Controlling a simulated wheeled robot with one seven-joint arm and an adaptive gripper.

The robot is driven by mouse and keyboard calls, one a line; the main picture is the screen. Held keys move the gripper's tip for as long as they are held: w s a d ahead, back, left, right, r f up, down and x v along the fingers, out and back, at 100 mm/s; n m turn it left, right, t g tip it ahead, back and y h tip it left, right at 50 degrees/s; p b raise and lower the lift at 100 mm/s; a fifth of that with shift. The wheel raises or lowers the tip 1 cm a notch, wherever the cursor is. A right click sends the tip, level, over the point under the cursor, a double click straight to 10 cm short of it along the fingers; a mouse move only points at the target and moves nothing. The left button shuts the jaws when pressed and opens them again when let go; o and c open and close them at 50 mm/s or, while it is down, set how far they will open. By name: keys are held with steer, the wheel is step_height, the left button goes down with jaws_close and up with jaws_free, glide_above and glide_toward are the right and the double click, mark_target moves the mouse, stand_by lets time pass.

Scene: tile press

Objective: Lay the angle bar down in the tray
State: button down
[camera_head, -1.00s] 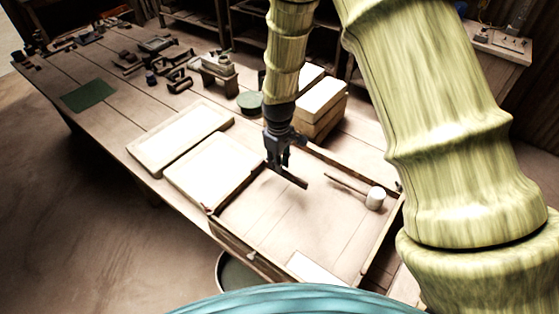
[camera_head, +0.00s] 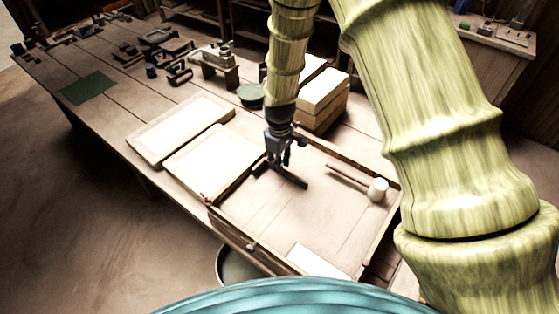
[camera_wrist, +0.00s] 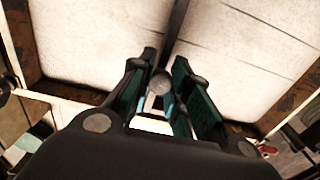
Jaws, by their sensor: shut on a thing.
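The angle bar (camera_head: 293,181) is a thin dark bar held at the back left corner of the tray. In the wrist view the dark bar (camera_wrist: 177,25) runs away from between my fingers. My gripper (camera_head: 276,166) is shut on it, pointing down; its green-padded fingers (camera_wrist: 160,90) also show in the wrist view. The tray (camera_head: 238,238) is a low wooden frame with a pale planked floor. The bar looks low over that floor; I cannot tell whether it touches.
A white cup-like cylinder (camera_head: 377,189) and a thin stick (camera_head: 346,177) are at the tray's right side. A white sheet (camera_head: 318,262) lies at its front. Pale framed boards (camera_head: 211,161) lie left of it, and stacked pale blocks (camera_head: 321,95) stand behind. The tray's middle is clear.

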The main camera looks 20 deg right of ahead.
steer(key=shift+w+f, duration=0.15)
steer(key=shift+w, duration=0.05)
steer(key=shift+s+f, duration=0.1)
steer(key=shift+f, duration=0.1)
stand_by(0.4)
steer(key=c, duration=1.3)
jaws_free()
steer(key=shift+o, duration=0.2)
step_height(320, 180, up, 12)
